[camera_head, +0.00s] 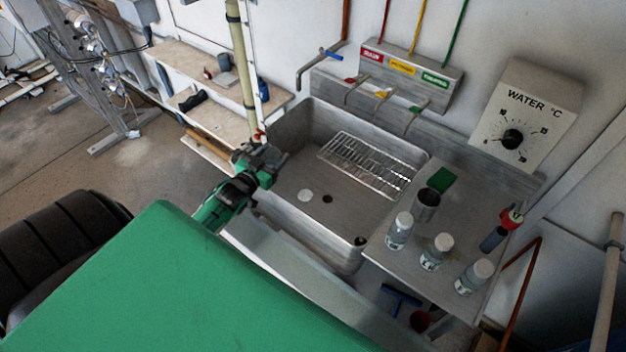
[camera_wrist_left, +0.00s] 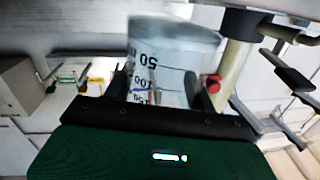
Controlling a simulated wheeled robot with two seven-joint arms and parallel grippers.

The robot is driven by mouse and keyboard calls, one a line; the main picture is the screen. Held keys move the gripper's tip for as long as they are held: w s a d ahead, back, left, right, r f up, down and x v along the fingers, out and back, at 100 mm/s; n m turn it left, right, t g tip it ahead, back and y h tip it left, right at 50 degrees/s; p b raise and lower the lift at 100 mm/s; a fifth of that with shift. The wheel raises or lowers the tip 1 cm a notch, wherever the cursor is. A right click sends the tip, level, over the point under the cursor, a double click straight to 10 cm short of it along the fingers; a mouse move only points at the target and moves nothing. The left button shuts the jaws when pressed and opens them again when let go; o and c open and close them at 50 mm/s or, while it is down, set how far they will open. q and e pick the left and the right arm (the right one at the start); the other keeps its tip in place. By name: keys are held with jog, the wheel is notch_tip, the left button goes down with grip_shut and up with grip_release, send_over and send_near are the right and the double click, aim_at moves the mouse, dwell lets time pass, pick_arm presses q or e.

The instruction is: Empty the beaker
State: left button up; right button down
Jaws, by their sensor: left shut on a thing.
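A clear glass beaker (camera_wrist_left: 175,62) with dark volume marks fills the middle of the left wrist view, where its numbers appear upside down. My left gripper (camera_wrist_left: 172,100) is shut on it, with dark fingers on both sides. I cannot tell whether liquid is in the beaker. In the head view my left gripper (camera_head: 266,162) is at the left rim of the steel sink (camera_head: 285,222), and the beaker cannot be made out there. My right gripper is not in view.
Several lidded bottles (camera_head: 398,231) and a metal cup (camera_head: 426,205) stand on the counter right of the sink. Taps (camera_head: 383,94) overhang its back edge. A pale vertical pipe (camera_head: 241,60) rises just behind my left gripper. The sink's front part is clear.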

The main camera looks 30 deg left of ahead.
pick_arm(q)
jog(key=shift+w+d+f+m, duration=0.1)
jog(key=shift+w+d+m, duration=0.1)
jog(key=shift+m, duration=0.1)
jog(key=shift+w+d+r+m+g+p, duration=0.15)
jog(key=shift+d+r+m+g+p, duration=0.1)
jog(key=shift+d+m+p, duration=0.15)
jog(key=shift+w+d+r+m+g+p, duration=0.1)
jog(key=shift+d+m+g+p, duration=0.15)
jog(key=shift+m+p, duration=0.15)
jog(key=shift+w+d+f+m+g+y, duration=0.3)
jog(key=shift+d+f+m+g+y, duration=0.3)
jog(key=shift+m, duration=0.65)
jog(key=shift+w+d+f+m+g+y, duration=0.35)
jog(key=shift+d+m+g, duration=0.25)
jog(key=shift+m, duration=0.6)
jog(key=shift+w+d+f+m+g+y, duration=0.25)
jog(key=shift+d+f+m+g+y, duration=0.4)
jog(key=shift+m, duration=0.6)
jog(key=shift+d+r, duration=0.1)
jog(key=shift+r, duration=0.05)
jog(key=shift+w+d+f+m, duration=0.1)
jog(key=shift+d+f+m, duration=0.1)
jog(key=shift+m, duration=0.1)
